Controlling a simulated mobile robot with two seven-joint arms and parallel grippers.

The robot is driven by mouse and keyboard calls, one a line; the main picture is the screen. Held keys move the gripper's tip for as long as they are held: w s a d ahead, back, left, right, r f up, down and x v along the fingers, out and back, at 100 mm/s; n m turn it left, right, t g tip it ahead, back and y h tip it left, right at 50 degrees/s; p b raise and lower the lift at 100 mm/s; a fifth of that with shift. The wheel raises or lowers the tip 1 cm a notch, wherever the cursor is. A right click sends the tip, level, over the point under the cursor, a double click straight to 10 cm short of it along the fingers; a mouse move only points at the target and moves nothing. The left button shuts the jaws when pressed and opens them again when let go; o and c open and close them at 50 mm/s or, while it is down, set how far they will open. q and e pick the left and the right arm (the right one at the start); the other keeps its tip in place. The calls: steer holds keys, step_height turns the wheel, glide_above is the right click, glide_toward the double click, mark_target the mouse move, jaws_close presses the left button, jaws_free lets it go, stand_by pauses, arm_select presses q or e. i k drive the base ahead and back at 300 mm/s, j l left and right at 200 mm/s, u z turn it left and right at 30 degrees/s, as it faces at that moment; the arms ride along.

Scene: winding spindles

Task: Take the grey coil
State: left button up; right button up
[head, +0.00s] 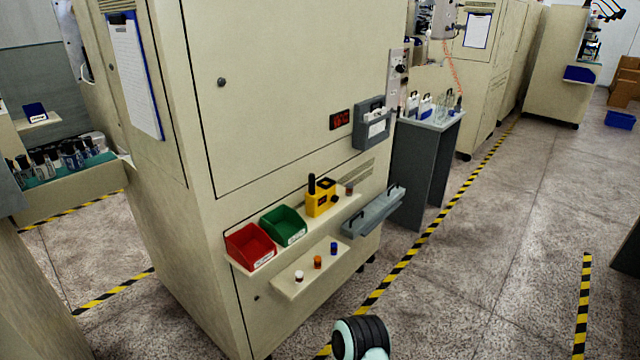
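I cannot make out a clearly grey coil in the head view. A small brownish-grey spool-like piece (349,189) stands at the right end of the upper shelf, beside a yellow device; it is too small to tell if it is the coil. On the lower shelf stand a white coil (299,276), an orange coil (318,262) and a blue coil (334,248), spaced apart in a row. The insides of the red bin (250,247) and green bin (283,227) are mostly hidden.
The lower shelf (290,291) and upper shelf (340,212) stick out from a large beige cabinet (290,90). The yellow device (321,200) has a black antenna. A grey tray (374,214) juts out at right. A dark grey table (424,170) stands behind. Floor at right is clear.

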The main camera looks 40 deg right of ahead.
mark_target(349, 186)
steer(key=l+u, duration=0.25)
steer(key=l, duration=0.3)
steer(key=i+l+u, duration=0.1)
steer(key=l+u, duration=0.2)
steer(key=l, duration=0.25)
steer(key=l+u, duration=0.1)
steer(key=l, duration=0.65)
steer(key=l+u, duration=0.15)
steer(key=l, duration=0.55)
steer(key=k+l+u, duration=0.1)
steer(key=l, duration=0.65)
steer(key=k, duration=0.05)
